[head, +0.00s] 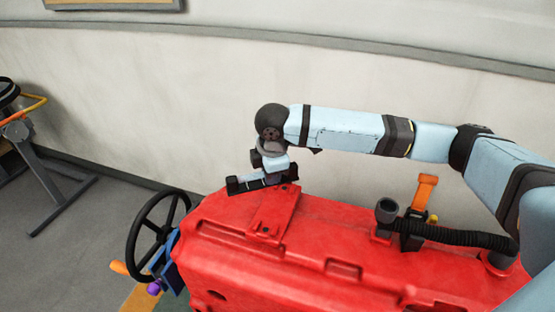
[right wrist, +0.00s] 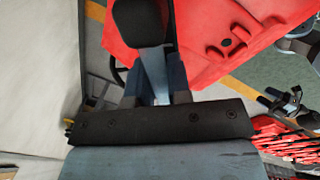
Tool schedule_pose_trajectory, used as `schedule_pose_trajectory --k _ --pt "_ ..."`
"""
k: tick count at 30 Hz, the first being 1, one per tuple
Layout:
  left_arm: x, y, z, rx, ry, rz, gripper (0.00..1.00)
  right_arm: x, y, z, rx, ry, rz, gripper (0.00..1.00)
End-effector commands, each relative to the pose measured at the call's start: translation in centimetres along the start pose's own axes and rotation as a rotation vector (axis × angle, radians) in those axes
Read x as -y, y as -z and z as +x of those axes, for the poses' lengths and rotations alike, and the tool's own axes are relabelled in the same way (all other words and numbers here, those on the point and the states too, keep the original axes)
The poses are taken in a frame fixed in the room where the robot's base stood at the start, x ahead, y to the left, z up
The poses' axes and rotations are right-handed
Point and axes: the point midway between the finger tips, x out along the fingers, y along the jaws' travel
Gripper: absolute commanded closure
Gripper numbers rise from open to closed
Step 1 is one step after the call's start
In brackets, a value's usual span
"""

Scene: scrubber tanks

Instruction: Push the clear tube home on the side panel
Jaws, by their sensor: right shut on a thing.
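The red scrubber tank body (head: 330,255) fills the lower part of the head view. My right gripper (head: 262,183) is at its far left end, beyond the top edge, pointing down and partly hidden. In the right wrist view a pale, bluish strip (right wrist: 156,76) shows between the dark fingers; it is the clear tube as far as I can tell, and the gripper is shut on it. Its lower end is hidden. The side panel's socket cannot be made out. My left gripper is in neither view.
A black steering wheel (head: 157,235) with a blue panel (head: 172,272) and a purple knob (head: 154,288) stands left of the tank. A black hose (head: 455,236) and an orange lever (head: 425,190) are on the right. A pale wall (head: 200,90) runs behind.

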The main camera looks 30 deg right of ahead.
Motion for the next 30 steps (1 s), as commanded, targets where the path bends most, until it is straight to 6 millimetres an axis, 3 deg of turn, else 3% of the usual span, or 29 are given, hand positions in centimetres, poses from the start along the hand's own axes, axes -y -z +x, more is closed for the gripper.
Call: schedule_pose_trajectory --k 6,12,20,30 --pt "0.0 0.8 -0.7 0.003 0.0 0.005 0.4 0.0 -1.0 -1.4 -0.071 0.018 -0.498 1.0" --pt "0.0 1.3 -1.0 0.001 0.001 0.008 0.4 0.0 -1.6 -2.1 -0.111 0.027 -0.802 1.0" --pt "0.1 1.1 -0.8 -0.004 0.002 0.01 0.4 0.1 -1.7 -1.8 -0.122 0.03 -0.912 1.0" --pt "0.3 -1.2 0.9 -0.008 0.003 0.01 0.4 0.6 -1.7 0.8 -0.122 0.03 -0.909 1.0"
